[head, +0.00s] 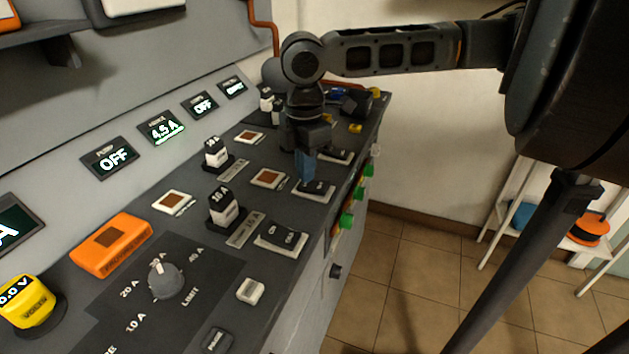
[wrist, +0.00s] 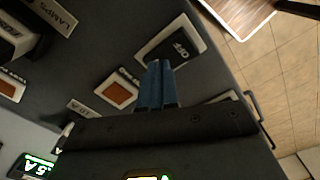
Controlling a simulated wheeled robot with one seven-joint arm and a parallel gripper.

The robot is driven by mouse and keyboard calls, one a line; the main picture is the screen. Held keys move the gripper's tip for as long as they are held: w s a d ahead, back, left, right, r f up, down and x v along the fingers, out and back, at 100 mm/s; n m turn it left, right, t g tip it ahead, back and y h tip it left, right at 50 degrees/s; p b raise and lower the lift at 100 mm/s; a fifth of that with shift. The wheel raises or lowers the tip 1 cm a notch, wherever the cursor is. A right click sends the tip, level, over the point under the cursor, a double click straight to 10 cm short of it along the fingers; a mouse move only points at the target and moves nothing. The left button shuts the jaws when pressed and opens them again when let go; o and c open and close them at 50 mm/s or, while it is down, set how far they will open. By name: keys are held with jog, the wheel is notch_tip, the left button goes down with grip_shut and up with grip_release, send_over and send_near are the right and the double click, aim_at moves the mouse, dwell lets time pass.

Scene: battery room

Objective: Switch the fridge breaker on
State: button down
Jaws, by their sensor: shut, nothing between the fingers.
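My gripper (head: 306,172) points down over the sloped dark panel, its blue fingers shut and empty. The fingertips are just above or at a black rocker switch in a pale frame (head: 315,190); contact cannot be told. In the wrist view the fingers (wrist: 157,78) end beside this rocker (wrist: 180,49), where the word OFF shows. Other rockers stand nearer (head: 281,238) and farther (head: 337,157) along the row. A green-lit display reads 4.5 A (head: 161,127), with a small caption that looks like FRIDGE. The displays on either side (head: 110,159) (head: 200,105) read OFF.
White-topped fuses (head: 224,206) (head: 216,152) and brown squares in pale frames (head: 268,178) lie left of the rockers. A limit dial (head: 165,280) and an orange box (head: 110,243) are nearer. Green knobs (head: 347,220) line the front edge.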

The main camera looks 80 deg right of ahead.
notch_tip(320, 180, up, 6)
jog(key=p, duration=0.5)
jog(key=shift+r+p, duration=0.25)
jog(key=shift+p, duration=0.05)
dwell(0.3)
